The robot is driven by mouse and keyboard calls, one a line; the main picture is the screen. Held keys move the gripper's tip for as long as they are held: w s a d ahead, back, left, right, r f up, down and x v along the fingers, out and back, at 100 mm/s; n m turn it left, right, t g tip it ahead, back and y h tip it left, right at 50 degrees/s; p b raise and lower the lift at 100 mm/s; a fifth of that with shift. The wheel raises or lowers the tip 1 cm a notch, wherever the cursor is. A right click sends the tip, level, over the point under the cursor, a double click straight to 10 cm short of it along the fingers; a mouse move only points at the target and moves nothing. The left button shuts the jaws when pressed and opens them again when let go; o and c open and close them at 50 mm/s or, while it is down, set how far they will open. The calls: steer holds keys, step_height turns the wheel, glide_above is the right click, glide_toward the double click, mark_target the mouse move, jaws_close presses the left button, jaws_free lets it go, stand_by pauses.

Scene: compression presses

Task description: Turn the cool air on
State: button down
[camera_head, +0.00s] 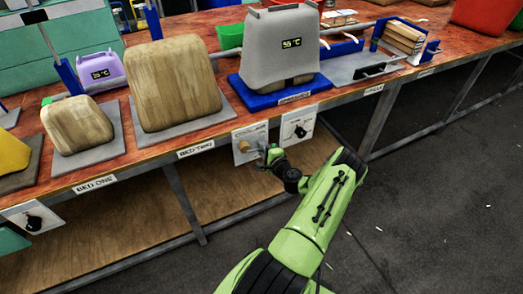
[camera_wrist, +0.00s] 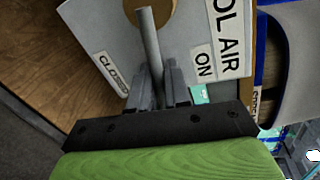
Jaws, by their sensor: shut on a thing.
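The cool air panel (camera_head: 250,133) is a pale plate on the bench front with a round tan hub (camera_head: 243,146). In the wrist view the panel (camera_wrist: 100,30) carries the words "COOL AIR", "ON" and "CLOSED". A grey rod handle (camera_wrist: 149,40) runs from the tan hub (camera_wrist: 152,12) down between my fingers. It lies between the "CLOSED" label (camera_wrist: 110,73) and the "ON" label (camera_wrist: 203,65). My gripper (camera_wrist: 157,85) is shut on this handle. In the head view my gripper (camera_head: 270,153) is at the panel's lower right; the handle is hard to make out there.
A second panel (camera_head: 298,124) with a black knob is close on the right. Wooden blocks (camera_head: 175,80) sit left on the bench.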

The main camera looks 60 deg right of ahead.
steer(key=shift+s+d+r+n+h, duration=0.1)
steer(key=shift+r+n+h, duration=0.3)
steer(key=shift+r+n, duration=0.45)
steer(key=shift+f, duration=0.1)
steer(key=c, duration=1.3)
jaws_free()
steer(key=p+v, duration=0.3)
steer(key=v, duration=1.2)
steer(key=shift+s+a+r+p, duration=0.25)
steer(key=shift+r+p, duration=0.1)
steer(key=shift+r, duration=0.05)
steer(key=shift+w, duration=0.1)
